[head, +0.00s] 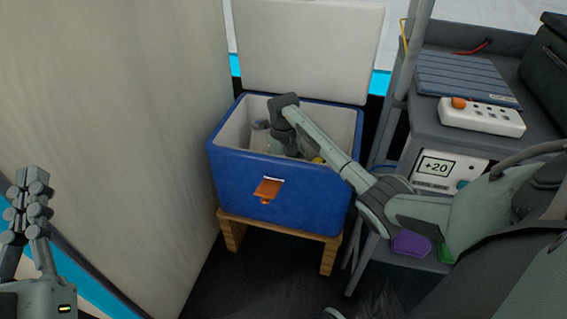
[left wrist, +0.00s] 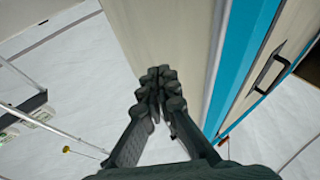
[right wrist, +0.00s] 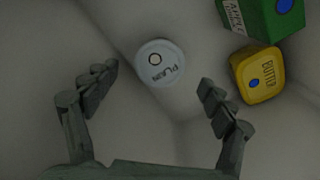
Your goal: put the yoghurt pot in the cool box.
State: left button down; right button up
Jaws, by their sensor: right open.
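The blue cool box (head: 235,180) stands with its white lid (head: 308,50) raised. My right arm reaches down into it. In the right wrist view my right gripper (right wrist: 158,78) is open inside the box, fingers spread. A round white pot top with dark lettering (right wrist: 160,63), which looks like the yoghurt pot, shows between and beyond the fingertips, with space on both sides. I cannot tell whether it rests on the box floor. My left gripper (head: 32,195) is at the far left, away from the box; its fingers are together and empty in the left wrist view (left wrist: 162,88).
A yellow butter tub (right wrist: 258,75) and a green carton (right wrist: 262,15) are in the box, right of the pot. The box stands on a wooden stand (head: 275,243).

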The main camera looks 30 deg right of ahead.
pick_arm(q)
jog(key=shift+w+a+f+g+y+p, duration=0.1)
jog(key=shift+w+f+g+y+p, duration=0.1)
jog(key=shift+f+g, duration=0.45)
jog(key=shift+w+a+f+g+y+p, duration=0.1)
jog(key=shift+w+f+g+y, duration=0.1)
jog(key=shift+f, duration=0.7)
jog(key=shift+w+a+f+g+y+p, duration=0.1)
jog(key=shift+w+f+g+y+p, duration=0.1)
jog(key=shift+f+g, duration=0.45)
jog(key=shift+f, duration=0.1)
